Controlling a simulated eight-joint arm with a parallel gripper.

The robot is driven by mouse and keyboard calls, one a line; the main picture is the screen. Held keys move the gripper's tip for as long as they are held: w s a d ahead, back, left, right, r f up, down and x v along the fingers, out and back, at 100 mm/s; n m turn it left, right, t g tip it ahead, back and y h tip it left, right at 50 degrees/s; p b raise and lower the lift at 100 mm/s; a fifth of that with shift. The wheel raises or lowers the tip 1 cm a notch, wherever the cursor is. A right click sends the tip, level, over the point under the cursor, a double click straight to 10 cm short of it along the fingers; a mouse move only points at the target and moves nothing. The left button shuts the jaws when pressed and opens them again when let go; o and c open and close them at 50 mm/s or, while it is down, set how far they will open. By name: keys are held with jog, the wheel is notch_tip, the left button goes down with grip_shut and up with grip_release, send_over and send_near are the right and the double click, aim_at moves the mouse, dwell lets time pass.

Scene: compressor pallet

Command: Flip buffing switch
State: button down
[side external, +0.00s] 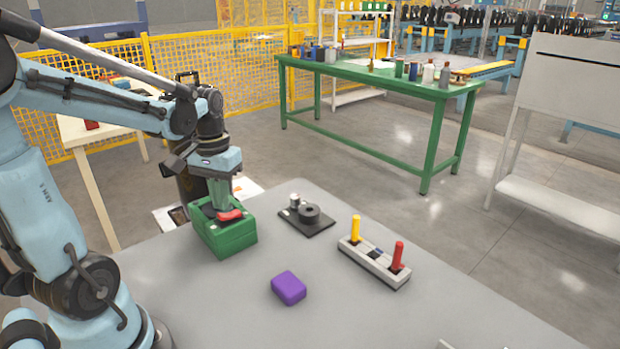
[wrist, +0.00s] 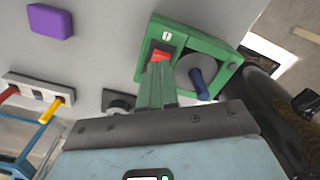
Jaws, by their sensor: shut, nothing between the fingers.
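A green box (side external: 228,241) stands at the left part of the grey table. On its top is a red switch (side external: 231,215), seen also in the wrist view (wrist: 160,55) beside a white mark. The box also shows in the wrist view (wrist: 214,47), with a grey disc (wrist: 188,76) and a blue handle (wrist: 200,84) next to the switch. My gripper (side external: 219,207) is over the box, fingers pointing down, shut and empty. In the wrist view its green fingertips (wrist: 158,68) are right at the red switch; I cannot tell whether they touch it.
A purple block (side external: 289,288) lies on the grey table (side external: 370,310). Behind it is a black plate (side external: 307,224) with a round dark part and a small metal cylinder. To the right, a grey base (side external: 374,262) carries a yellow and a red lever. Bare table surrounds the block.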

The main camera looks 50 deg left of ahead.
aim_at(224, 215)
jog(key=shift+f, duration=1.05)
dwell(0.7)
jog(key=shift+r, duration=3.55)
jog(key=shift+d, duration=0.1)
jog(key=w+d+f+m+t, duration=0.2)
jog(key=d+m+t, duration=0.4)
jog(key=d, duration=0.9)
jog(key=shift+d+t, duration=0.3)
jog(key=shift+t, duration=0.3)
